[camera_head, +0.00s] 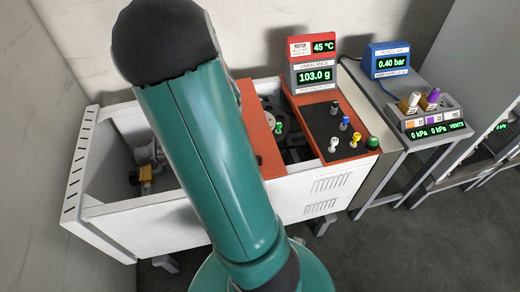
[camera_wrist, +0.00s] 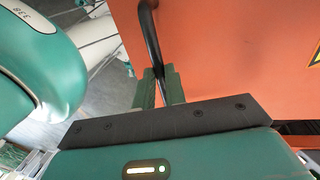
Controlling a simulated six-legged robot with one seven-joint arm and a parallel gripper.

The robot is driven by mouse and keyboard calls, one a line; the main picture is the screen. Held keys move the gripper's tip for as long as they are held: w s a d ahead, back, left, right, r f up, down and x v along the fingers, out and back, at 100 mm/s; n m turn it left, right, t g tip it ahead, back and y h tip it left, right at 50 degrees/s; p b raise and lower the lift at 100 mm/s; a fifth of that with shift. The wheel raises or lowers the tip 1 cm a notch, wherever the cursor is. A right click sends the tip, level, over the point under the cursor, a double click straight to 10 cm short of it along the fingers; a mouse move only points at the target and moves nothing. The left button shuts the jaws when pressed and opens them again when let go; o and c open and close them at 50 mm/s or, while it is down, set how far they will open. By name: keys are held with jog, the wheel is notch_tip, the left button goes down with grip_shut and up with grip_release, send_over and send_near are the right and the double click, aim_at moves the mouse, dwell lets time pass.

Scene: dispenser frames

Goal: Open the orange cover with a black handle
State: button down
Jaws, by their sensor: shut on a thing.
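The orange cover (camera_head: 262,145) shows in the head view on the white machine, just right of my arm, which hides part of it. In the wrist view the orange cover (camera_wrist: 225,50) fills the upper right. Its black handle (camera_wrist: 151,38) is a bar along the cover's left edge, running down between my fingers. My gripper (camera_wrist: 160,78) is shut on the handle, its green fingers on either side of it. In the head view the gripper and the handle are hidden behind my arm.
A side table with a blue display (camera_head: 388,62) stands further right. The white machine body (camera_head: 150,228) has an open bay on the left. Grey floor (camera_head: 430,240) is clear in front.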

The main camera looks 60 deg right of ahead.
jog(key=w+a, duration=1.4)
jog(key=shift+w+a, duration=0.2)
jog(key=shift+w, duration=0.05)
jog(key=c, duration=1.5)
grip_release()
jog(key=shift+o, duration=0.2)
jog(key=shift+r, duration=0.15)
notch_tip(320, 180, up, 13)
jog(key=w+d, duration=0.1)
jog(key=d, duration=0.1)
jog(key=shift+w+r, duration=0.2)
jog(key=shift+w, duration=0.2)
